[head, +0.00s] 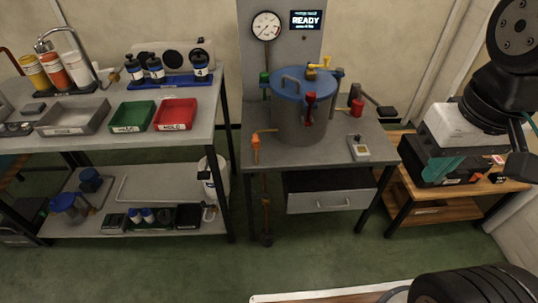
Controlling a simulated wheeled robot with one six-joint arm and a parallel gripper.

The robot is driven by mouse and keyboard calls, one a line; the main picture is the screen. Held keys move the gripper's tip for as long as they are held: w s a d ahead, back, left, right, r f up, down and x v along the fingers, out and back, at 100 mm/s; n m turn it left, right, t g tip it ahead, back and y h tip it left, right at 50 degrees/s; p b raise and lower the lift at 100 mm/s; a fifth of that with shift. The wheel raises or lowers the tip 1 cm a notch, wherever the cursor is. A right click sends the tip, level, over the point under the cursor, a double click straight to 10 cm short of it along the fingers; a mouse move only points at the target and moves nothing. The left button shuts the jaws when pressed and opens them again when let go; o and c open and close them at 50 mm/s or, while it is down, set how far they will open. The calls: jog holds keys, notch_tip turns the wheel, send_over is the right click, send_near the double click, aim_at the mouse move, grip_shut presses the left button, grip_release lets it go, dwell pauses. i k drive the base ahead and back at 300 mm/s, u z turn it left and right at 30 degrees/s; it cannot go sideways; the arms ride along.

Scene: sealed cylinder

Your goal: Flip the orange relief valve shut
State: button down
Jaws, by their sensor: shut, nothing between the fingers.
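The orange relief valve (256,148) is at the front left edge of the grey bench, beside the sealed cylinder. A thin orange bar (266,131) sticks out to the right at its top, and a pipe runs down below it. The cylinder (302,118) is a grey pot with a blue lid (303,84), standing upright on the bench. My gripper (440,170) is at the right, in front of the side table and well apart from the valve. Its teal fingers are shut and empty.
A gauge (266,26) and a READY display (306,20) are on the panel behind. Red (311,100), yellow (320,65), and green (264,80) fittings surround the cylinder. A small grey device (358,147) lies front right.

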aim_at(254, 140)
jog(key=z, duration=0.25)
jog(key=i, duration=0.6)
jog(key=u, duration=1.4)
